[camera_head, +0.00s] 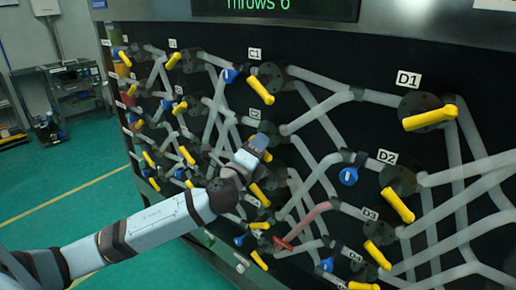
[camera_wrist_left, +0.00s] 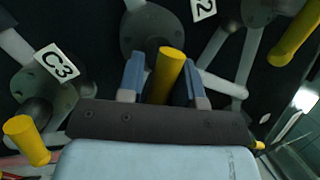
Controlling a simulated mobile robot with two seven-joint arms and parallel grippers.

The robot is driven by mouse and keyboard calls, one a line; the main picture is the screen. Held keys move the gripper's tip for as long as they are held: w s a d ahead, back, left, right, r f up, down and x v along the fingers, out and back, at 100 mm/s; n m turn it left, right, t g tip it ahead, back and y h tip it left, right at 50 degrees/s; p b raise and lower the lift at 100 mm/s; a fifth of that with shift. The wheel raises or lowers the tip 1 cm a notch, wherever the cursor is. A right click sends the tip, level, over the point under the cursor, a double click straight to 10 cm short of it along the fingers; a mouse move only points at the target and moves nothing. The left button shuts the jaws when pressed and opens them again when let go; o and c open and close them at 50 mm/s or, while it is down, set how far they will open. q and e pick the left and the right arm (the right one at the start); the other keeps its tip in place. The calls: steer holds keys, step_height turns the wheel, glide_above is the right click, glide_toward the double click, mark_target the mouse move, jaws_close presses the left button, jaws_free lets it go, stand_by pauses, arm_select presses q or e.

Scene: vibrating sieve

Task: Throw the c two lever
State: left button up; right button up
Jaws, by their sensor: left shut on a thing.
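The C2 lever is a yellow handle on a dark round hub; its label (camera_head: 255,113) is partly covered in the head view. A bit of the yellow handle (camera_head: 267,157) shows beside my left gripper (camera_head: 259,143). In the left wrist view the yellow handle (camera_wrist_left: 168,75) stands between the two blue-grey fingers of the left gripper (camera_wrist_left: 164,82), which is shut on it. The hub (camera_wrist_left: 148,28) shows behind it. My right gripper is in neither view.
Yellow levers crowd the black panel: the C1 lever (camera_head: 261,90) above, the D2 lever (camera_head: 398,205) to the right, and the C3 lever (camera_wrist_left: 26,140) close by in the wrist view. Grey pipes, one red pipe (camera_head: 304,224) and blue valves run between. Open green floor (camera_head: 90,205) lies left.

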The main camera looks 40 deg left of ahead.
arm_select(q)
steer(key=shift+r+m+h, duration=0.3)
steer(key=shift+r+m, duration=0.05)
steer(key=shift+m, duration=0.45)
steer(key=o, duration=0.7)
steer(key=shift+c, duration=0.2)
steer(key=shift+o, duration=0.2)
steer(key=shift+d, duration=0.15)
steer(key=shift+f, duration=0.15)
steer(key=shift+s+f, duration=0.1)
steer(key=b+v, duration=0.4)
steer(key=v, duration=0.9)
steer(key=shift+s+f, duration=0.2)
steer(key=shift+s, duration=0.15)
